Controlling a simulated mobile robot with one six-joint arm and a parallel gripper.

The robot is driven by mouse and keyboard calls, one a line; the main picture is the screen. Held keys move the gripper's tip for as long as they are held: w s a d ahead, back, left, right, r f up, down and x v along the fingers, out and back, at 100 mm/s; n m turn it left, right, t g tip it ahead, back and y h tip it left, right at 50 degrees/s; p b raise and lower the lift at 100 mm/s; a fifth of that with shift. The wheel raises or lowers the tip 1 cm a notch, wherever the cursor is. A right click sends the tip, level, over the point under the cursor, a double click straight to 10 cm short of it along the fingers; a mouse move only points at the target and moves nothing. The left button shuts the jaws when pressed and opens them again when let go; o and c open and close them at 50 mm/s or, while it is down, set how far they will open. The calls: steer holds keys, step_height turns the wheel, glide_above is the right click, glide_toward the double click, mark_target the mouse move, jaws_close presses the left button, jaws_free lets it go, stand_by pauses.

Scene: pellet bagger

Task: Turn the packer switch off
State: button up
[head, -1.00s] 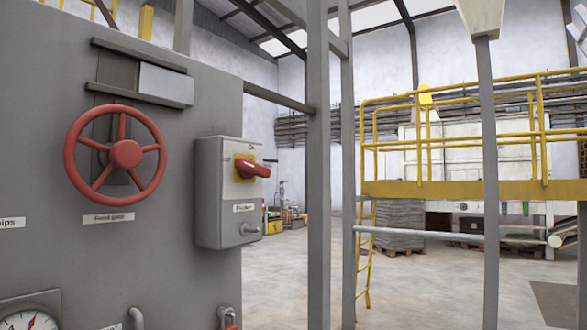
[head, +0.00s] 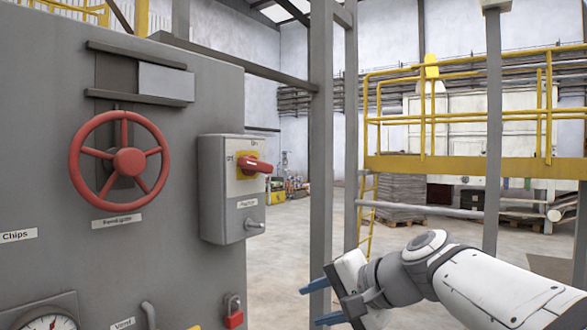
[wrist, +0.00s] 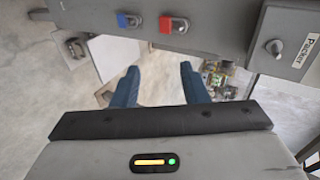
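The packer switch is a red rotary handle (head: 255,165) on a yellow plate, on the front of a grey box (head: 220,190) fixed to the grey panel. The handle points right, with small position marks above and to the left. In the wrist view, the grey box (wrist: 285,30) with its "Packer" label is at the upper right; the red handle is not visible there. My gripper (head: 318,303) is in the lower middle of the head view, right of and below the box. Its blue fingers (wrist: 161,85) are apart with nothing between them.
A red handwheel (head: 128,162) is left of the box. A red padlock (head: 233,311) hangs below it, and a blue padlock (wrist: 128,20) shows in the wrist view. A grey post (head: 320,150) stands right of the box. Open floor lies beyond.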

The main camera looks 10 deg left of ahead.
mark_target(260, 166)
steer(key=w+a+r+m+t+y+p, duration=0.1)
steer(key=w+a+r+y, duration=0.15)
steer(key=r, duration=0.85)
steer(key=w+a+r+m+t+y+p, duration=0.1)
steer(key=a+r+y+p, duration=0.15)
steer(key=r, duration=0.85)
steer(key=shift+y, duration=0.5)
steer(key=x, duration=0.5)
steer(key=shift+w+a+r+p, duration=0.15)
steer(key=shift+w+p, duration=0.25)
steer(key=shift+w, duration=0.1)
steer(key=shift+x, duration=0.8)
steer(key=shift+c, duration=0.2)
